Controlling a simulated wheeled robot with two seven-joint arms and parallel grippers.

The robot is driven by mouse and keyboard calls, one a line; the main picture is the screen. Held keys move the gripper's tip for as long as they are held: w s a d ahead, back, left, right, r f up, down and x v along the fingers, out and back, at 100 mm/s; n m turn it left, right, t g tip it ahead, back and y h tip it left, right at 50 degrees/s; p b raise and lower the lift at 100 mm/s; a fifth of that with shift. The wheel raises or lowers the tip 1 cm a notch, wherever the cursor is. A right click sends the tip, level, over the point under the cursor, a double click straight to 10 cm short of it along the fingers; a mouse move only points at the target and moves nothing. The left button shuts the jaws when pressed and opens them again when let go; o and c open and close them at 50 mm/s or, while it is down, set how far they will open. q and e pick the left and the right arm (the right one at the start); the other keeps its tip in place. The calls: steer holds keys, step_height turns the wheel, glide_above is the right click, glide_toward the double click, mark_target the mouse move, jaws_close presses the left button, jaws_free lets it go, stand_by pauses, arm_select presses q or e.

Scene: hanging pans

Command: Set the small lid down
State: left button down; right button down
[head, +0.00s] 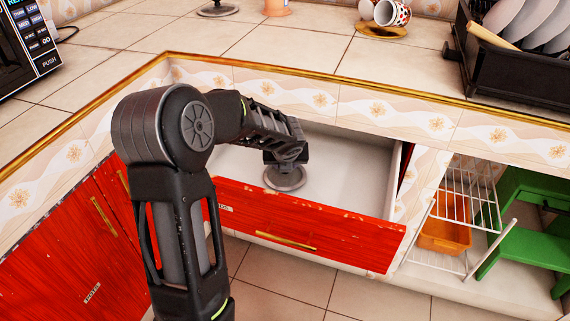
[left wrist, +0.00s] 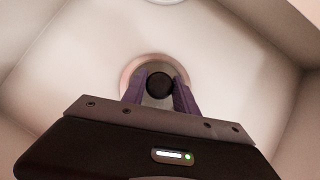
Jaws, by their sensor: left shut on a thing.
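The small lid (head: 285,179) is a grey metal disc inside the open red drawer (head: 330,227). My left gripper (head: 284,163) reaches down into the drawer and is shut on the lid's knob. In the left wrist view the dark round knob (left wrist: 159,85) sits between the two purple fingers of my left gripper (left wrist: 160,92), with part of the lid's rim showing around it. I cannot tell whether the lid touches the drawer floor. My right gripper is not in view.
The drawer's white interior (head: 350,165) is otherwise bare in the head view, with free room right of the lid. The tiled counter edge (head: 330,76) runs behind it. Another lid (head: 218,10), a patterned cup (head: 392,13) and a dish rack (head: 520,75) stand on the counter.

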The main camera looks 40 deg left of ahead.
arm_select(q)
steer(key=shift+f, duration=0.1)
steer(key=c, duration=0.9)
jaws_free()
steer(key=shift+c, duration=0.2)
steer(key=shift+r, duration=0.3)
steer(key=p+v, duration=0.4)
steer(key=v, duration=0.7)
steer(key=shift+s+d+r, duration=0.2)
steer(key=shift+r, duration=0.1)
